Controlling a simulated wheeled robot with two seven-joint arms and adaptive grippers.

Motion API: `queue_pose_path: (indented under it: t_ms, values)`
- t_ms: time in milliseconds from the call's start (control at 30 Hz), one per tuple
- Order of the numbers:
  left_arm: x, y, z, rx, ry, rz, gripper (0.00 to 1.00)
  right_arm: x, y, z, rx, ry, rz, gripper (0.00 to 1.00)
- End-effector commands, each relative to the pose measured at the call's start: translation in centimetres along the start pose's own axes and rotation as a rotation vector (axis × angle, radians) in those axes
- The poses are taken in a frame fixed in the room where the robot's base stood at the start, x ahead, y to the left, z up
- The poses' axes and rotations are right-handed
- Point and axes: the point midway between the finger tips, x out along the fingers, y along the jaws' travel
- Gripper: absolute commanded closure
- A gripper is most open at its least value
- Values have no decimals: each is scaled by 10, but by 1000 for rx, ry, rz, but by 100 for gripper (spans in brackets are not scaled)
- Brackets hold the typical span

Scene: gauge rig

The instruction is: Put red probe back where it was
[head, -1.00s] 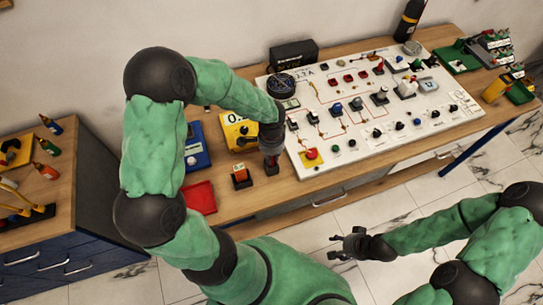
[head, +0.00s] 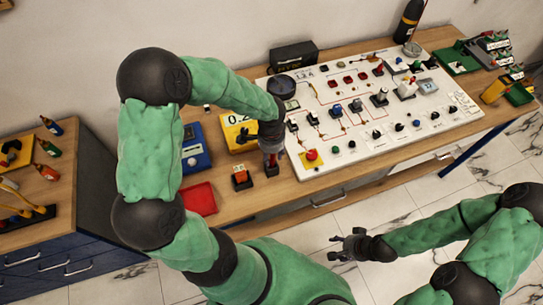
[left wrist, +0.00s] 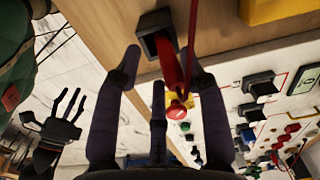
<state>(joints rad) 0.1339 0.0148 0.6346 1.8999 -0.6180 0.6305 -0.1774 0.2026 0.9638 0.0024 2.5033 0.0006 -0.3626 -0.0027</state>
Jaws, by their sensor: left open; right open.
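My right gripper (head: 346,244) is open and empty over the floor.
A yellow meter (head: 238,130), a blue meter (head: 194,150) and a red tray (head: 199,199) are nearby. The white panel (head: 375,105) with knobs and switches lies to the right.

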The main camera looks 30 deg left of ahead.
Motion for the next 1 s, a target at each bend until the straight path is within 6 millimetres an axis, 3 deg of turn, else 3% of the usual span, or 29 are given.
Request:
queue_pose_path:
  t_ms: [300, 500, 1000]
  values:
    - [-66, 0, -1, 1, 2, -2, 58, -12, -4, 0, 0, 0, 0, 44]
    - [-93, 0, 0, 1, 0, 0, 58, -16, -6, 1, 0, 0, 0, 44]
    - [-104, 1, 0, 1, -1, 2, 58, -17, -6, 1, 0, 0, 0, 44]
